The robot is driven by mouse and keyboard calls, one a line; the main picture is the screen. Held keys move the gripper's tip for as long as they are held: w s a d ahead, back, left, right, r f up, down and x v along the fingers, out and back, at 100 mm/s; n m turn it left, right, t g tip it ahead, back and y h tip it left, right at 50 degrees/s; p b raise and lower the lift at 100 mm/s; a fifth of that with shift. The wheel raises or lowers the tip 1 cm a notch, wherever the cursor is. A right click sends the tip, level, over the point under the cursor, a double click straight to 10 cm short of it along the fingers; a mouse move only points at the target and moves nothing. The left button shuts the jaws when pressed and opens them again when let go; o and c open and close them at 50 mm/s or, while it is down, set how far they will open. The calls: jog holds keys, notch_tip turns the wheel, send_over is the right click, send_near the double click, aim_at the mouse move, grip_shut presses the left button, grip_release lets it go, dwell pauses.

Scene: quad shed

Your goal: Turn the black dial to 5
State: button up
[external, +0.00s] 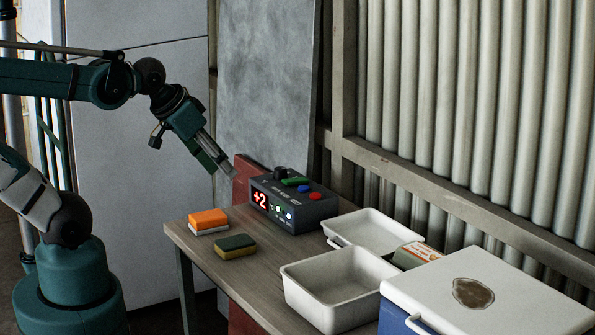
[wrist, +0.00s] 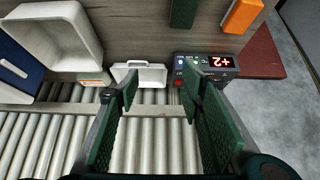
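A dark grey control box (external: 300,205) stands at the back of the table, and its red display reads +2. The black dial (external: 280,173) sits on top of the box near its back left corner. Beside it on top are green, blue and red buttons. In the wrist view the box (wrist: 190,72) is at upper right, partly covered by a finger; I cannot make out the dial there. My gripper (external: 230,170) points down and to the right, just left of the box and apart from the dial. In the wrist view its green fingers (wrist: 160,90) are spread with nothing between them.
An orange sponge (external: 208,217) and a green-topped sponge (external: 235,243) lie on the table (external: 225,268) in front of the box. Two white trays (external: 335,298) and a white-lidded cooler (external: 500,290) fill the right side. A corrugated wall (external: 460,100) rises behind.

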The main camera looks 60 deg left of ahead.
jog(key=w+a+r+g+p, duration=0.1)
jog(key=w+a+r+p, duration=0.15)
jog(key=w, duration=0.25)
jog(key=w+a+r+g+p, duration=0.1)
jog(key=w+a+r+p, duration=0.15)
jog(key=w, duration=0.35)
jog(key=n+g+p, duration=0.3)
jog(key=g+p, duration=0.2)
jog(key=p, duration=0.9)
send_over(281, 168)
jog(key=f, duration=1.2)
jog(key=shift+d+f, duration=0.1)
jog(key=shift+d, duration=0.1)
jog(key=shift+a+f, duration=0.2)
jog(key=shift+f, duration=0.15)
jog(key=shift+f, duration=3.85)
